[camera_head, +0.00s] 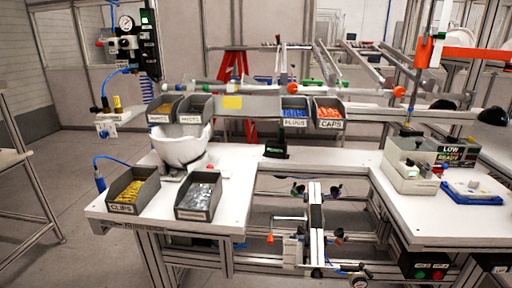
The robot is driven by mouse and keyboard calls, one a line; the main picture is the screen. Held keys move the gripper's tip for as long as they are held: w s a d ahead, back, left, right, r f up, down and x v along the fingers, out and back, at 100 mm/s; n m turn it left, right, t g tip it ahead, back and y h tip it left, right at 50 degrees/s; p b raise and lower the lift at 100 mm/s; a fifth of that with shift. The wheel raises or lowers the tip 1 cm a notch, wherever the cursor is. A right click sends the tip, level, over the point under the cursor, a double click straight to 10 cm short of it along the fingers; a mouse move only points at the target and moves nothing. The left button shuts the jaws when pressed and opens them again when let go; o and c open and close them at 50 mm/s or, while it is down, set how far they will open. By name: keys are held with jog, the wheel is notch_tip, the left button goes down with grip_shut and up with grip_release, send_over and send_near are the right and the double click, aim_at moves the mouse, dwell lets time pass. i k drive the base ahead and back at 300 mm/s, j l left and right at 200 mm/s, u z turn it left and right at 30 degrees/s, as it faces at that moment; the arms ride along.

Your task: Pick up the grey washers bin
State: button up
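A dark grey open-top bin (198,214) stands on the left white worktable. It is filled with silver-grey small parts that look like washers. Its front label is too small to read for certain. A similar dark bin (124,208), labelled CLIPS and holding yellow parts, stands just to its left with a narrow gap between them. My gripper is not in view, and nothing holds either bin.
A white helmet shell (182,149) sits on a stand behind the bins. More bins hang on a rail behind, including PLUGS (294,111) and CAPS (326,114). The white tabletop (235,190) is clear to the right of the grey bin. A grey-beige box (409,172) stands on the right table.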

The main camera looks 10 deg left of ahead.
aim_at(198, 197)
jog(key=i+j+u, duration=0.55)
jog(key=i, duration=0.2)
jog(key=i+u, duration=0.25)
jog(key=i, duration=0.15)
